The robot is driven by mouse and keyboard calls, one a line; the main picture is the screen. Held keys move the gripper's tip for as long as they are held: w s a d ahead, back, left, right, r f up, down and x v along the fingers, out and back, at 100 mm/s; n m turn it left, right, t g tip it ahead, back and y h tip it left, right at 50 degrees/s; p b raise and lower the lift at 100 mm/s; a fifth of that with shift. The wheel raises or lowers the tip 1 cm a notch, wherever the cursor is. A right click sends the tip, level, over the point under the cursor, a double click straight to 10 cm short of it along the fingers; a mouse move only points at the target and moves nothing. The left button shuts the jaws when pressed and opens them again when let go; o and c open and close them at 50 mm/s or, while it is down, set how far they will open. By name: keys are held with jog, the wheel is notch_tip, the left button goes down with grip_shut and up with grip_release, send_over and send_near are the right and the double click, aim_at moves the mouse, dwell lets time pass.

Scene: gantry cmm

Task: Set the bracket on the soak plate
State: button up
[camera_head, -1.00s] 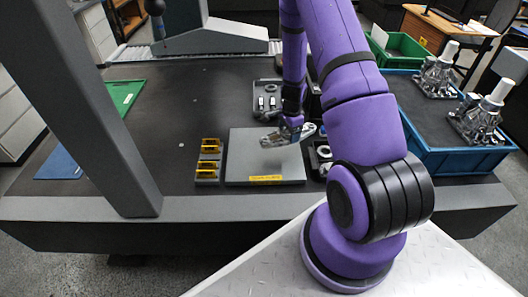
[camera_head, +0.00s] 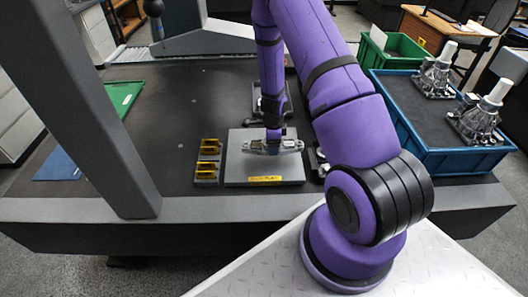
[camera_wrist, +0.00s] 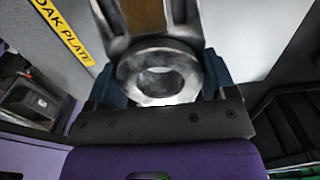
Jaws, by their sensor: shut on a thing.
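The soak plate (camera_head: 240,171) is a flat grey slab with a yellow label strip on its front edge, on the dark table. It fills much of the wrist view (camera_wrist: 255,30), with its label at the left. The bracket (camera_head: 257,146) is a metal piece lying across above the plate's middle. In the wrist view its round ring end (camera_wrist: 130,75) sits between the fingers. My gripper (camera_wrist: 163,92) is shut on the bracket at this ring; in the head view the gripper (camera_head: 273,143) is over the plate. I cannot tell whether the bracket touches the plate.
Yellow blocks in a grey holder (camera_head: 206,180) stand just left of the plate. A dark tray (camera_head: 257,99) lies behind it, partly hidden by my arm. A blue bin (camera_head: 470,160) with metal castings is at the right. A grey gantry column (camera_head: 100,120) rises at the left.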

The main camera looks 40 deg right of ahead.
aim_at(263, 145)
jog(key=shift+w+a+f, duration=0.1)
jog(key=shift+w+a, duration=0.25)
jog(key=shift+a, duration=0.5)
jog(key=shift+w+a+f, duration=0.1)
jog(key=shift+w+a, duration=0.25)
jog(key=shift+a, duration=0.5)
notch_tip(263, 145, down, 2)
jog(key=shift+s+d+f, duration=0.1)
jog(key=shift+d+f, duration=0.05)
jog(key=shift+f, duration=0.55)
jog(key=shift+f, duration=0.15)
jog(key=o, duration=1.2)
